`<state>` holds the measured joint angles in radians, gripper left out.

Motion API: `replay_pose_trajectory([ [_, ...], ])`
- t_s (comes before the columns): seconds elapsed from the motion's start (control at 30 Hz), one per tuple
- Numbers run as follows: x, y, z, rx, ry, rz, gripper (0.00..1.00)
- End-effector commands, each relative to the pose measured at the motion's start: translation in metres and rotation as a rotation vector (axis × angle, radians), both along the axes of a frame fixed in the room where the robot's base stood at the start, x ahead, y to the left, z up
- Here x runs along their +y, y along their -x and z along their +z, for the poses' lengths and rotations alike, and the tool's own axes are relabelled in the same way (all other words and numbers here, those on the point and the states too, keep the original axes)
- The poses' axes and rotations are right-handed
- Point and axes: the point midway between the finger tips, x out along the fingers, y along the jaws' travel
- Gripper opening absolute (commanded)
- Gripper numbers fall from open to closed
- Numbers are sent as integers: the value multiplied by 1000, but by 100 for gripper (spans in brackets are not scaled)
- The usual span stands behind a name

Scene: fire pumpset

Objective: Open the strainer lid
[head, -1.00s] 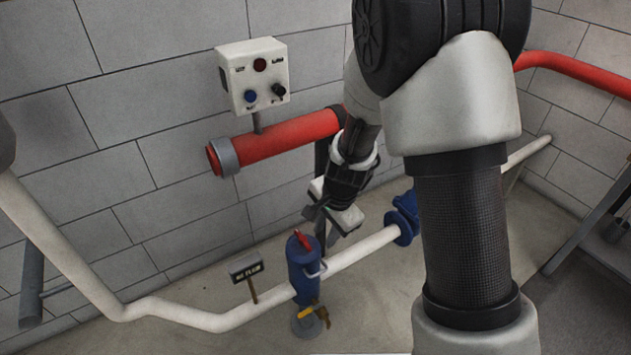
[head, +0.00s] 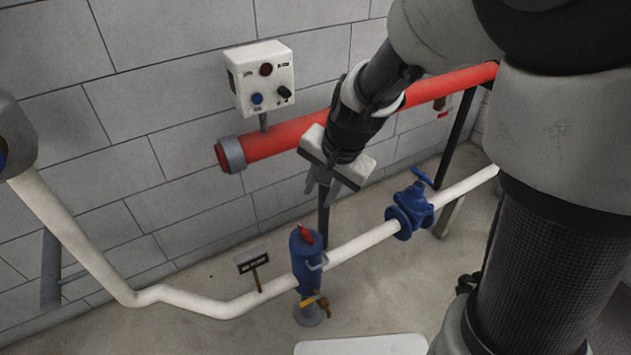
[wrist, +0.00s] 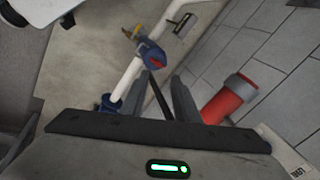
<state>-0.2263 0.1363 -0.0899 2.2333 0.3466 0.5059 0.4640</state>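The strainer (head: 306,270) is a blue upright cylinder on the white pipe, at the lower middle of the head view. Its lid (head: 303,241) sits on top, with a red handle (head: 306,234); it looks seated. In the wrist view the strainer (wrist: 150,50) is seen beyond the fingertips. My gripper (head: 321,197) is above the strainer and slightly to its right, apart from it. In the wrist view my gripper (wrist: 163,80) has its two fingers spread, with nothing between them.
A white pipe (head: 365,243) runs through the strainer to a blue valve (head: 408,212). A yellow-handled tap (head: 314,300) is low on the strainer. A small sign (head: 252,259) stands left. A red pipe (head: 285,134) and control box (head: 262,80) are behind.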

Motion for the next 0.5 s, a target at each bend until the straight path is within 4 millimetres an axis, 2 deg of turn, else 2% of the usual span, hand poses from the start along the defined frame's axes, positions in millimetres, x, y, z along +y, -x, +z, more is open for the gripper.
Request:
replay_pose_trajectory([
  [0.13, -2, 3, 8, -7, 3, 13, 28],
  [0.5, -2, 3, 9, -7, 4, 15, 28],
])
